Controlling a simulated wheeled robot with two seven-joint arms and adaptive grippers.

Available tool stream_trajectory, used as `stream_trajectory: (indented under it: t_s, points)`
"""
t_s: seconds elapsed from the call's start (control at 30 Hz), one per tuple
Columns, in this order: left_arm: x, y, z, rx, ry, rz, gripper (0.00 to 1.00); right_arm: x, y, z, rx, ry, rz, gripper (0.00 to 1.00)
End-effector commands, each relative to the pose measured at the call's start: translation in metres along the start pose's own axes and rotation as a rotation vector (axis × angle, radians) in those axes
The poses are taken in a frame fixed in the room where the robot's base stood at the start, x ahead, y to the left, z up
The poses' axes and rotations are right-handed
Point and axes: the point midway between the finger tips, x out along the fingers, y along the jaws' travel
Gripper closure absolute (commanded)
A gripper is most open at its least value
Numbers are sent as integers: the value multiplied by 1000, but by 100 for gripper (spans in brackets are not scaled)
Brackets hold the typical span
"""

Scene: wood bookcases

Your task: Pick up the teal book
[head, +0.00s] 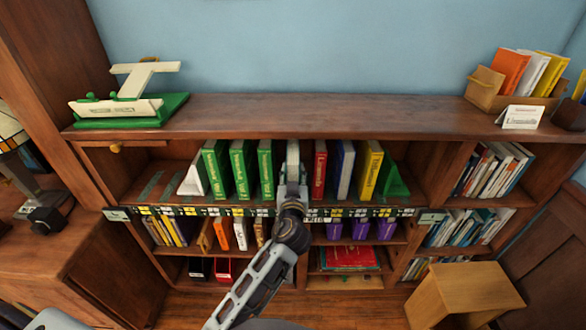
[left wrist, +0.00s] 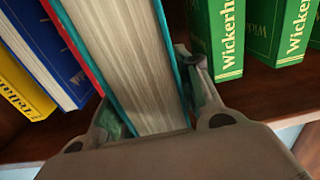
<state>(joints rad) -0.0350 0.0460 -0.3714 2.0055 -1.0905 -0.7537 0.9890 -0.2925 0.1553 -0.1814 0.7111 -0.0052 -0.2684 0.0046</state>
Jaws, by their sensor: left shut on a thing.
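The teal book (left wrist: 130,65) fills the middle of the left wrist view, with teal cover edges and cream page edges facing me. My left gripper (left wrist: 152,105) is shut on it, one finger at each cover. In the head view the book (head: 293,153) shows as a pale upright block in the upper shelf row, between green books and a red book. My left gripper (head: 291,188) is at its front, and the arm hides its lower part. Whether the book is lifted off the shelf, I cannot tell. My right gripper is not in view.
Green books (head: 240,168) stand left of the book; a red book (head: 319,170), a blue book (head: 345,168) and a yellow book (head: 370,170) stand right. The bookcase top (head: 330,108) is mostly clear. A wooden stool (head: 465,290) stands at the lower right.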

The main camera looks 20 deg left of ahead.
Motion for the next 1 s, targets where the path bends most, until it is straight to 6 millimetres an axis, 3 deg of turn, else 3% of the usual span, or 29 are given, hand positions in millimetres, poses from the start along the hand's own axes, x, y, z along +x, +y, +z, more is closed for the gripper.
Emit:
stream_trajectory:
  t_s: [0.5, 1.0]
  points:
    - [-58, 0, -2, -1, 5, 1, 100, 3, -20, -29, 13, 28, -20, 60]
    - [-70, 0, -3, -1, 6, 0, 100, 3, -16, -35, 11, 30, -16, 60]
